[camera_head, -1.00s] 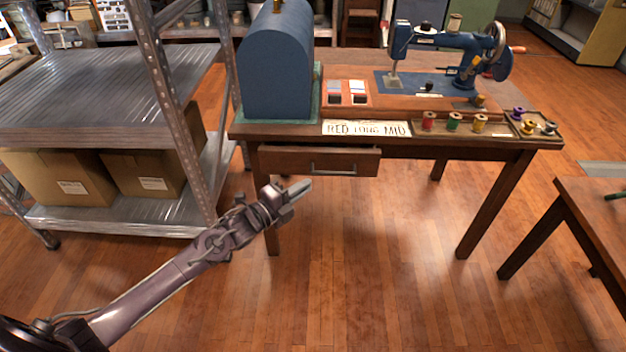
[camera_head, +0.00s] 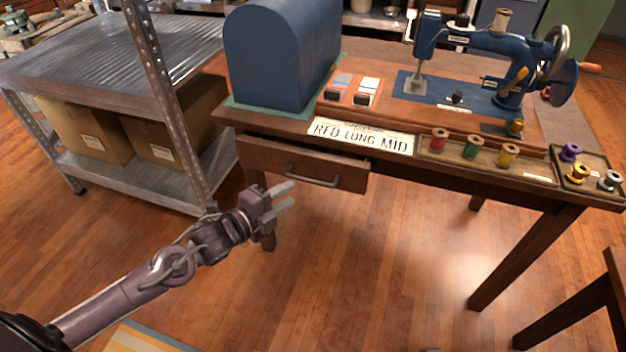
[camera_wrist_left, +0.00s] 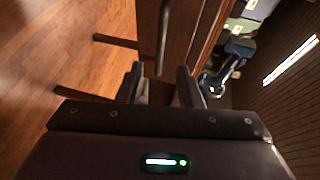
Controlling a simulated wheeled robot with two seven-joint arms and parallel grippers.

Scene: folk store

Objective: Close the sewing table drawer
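The wooden sewing table (camera_head: 540,190) stands at centre right in the head view. Its drawer (camera_head: 262,158) sits under the left part of the top and sticks out a little, with a grey bar handle (camera_head: 312,179) on its front. My left gripper (camera_head: 283,198) is in front of and below the drawer, near the handle, with its two fingers apart and nothing between them. In the left wrist view the open fingers (camera_wrist_left: 160,85) point at the drawer front (camera_wrist_left: 180,45), and the handle (camera_wrist_left: 162,40) shows just beyond them. They look apart from the handle.
A blue sewing machine (camera_head: 510,60), a blue domed case (camera_head: 280,55), a "RED LONG MID" sign (camera_head: 360,137) and thread spools (camera_head: 472,146) are on the table. A metal shelf (camera_head: 100,60) with cardboard boxes stands left.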

